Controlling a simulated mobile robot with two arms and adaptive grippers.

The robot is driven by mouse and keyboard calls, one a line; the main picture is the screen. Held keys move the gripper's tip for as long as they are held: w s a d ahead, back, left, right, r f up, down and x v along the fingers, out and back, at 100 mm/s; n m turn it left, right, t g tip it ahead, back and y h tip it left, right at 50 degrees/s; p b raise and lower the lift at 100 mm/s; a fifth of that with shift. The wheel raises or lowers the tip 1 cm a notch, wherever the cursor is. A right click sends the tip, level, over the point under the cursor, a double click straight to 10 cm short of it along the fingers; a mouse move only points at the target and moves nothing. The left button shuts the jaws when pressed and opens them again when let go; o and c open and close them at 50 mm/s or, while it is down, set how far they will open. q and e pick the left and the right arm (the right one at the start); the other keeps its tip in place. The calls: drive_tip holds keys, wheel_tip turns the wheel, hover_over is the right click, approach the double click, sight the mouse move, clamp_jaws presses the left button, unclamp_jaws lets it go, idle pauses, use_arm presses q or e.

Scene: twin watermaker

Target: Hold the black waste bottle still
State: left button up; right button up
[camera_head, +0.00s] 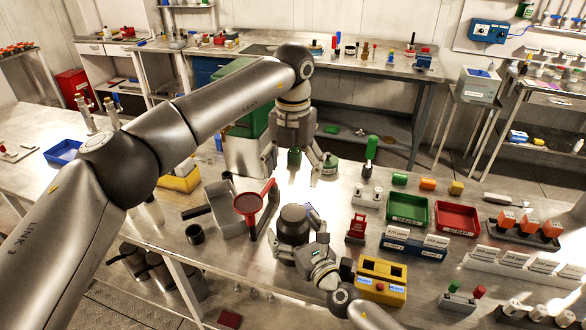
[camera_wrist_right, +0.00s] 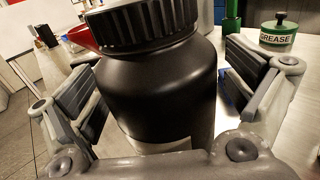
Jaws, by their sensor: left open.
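The black waste bottle (camera_head: 293,222) stands upright on the metal table, with a ribbed black cap. In the right wrist view the bottle (camera_wrist_right: 160,85) fills the middle, with part of a pale label low on it. My right gripper (camera_head: 296,243) is open around the bottle. In the wrist view one finger of my right gripper (camera_wrist_right: 165,95) is on each side, with a visible gap at the right finger; contact on the left is unclear. My left gripper (camera_head: 301,168) is open and points down, higher up and behind the bottle. A green upright piece (camera_head: 294,157) shows between its fingers.
A red funnel (camera_head: 248,203) stands close left of the bottle. A green grease tin (camera_wrist_right: 279,33) stands behind it at right. A red stand (camera_head: 356,229), a blue rack (camera_head: 413,245) and a yellow block (camera_head: 382,279) are to the right. A black cup (camera_head: 195,234) is at left.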

sight(301, 241)
drive_tip(key=shift+v, duration=3.75)
drive_tip(key=shift+r, duration=0.1)
drive_tip(key=shift+s, duration=0.1)
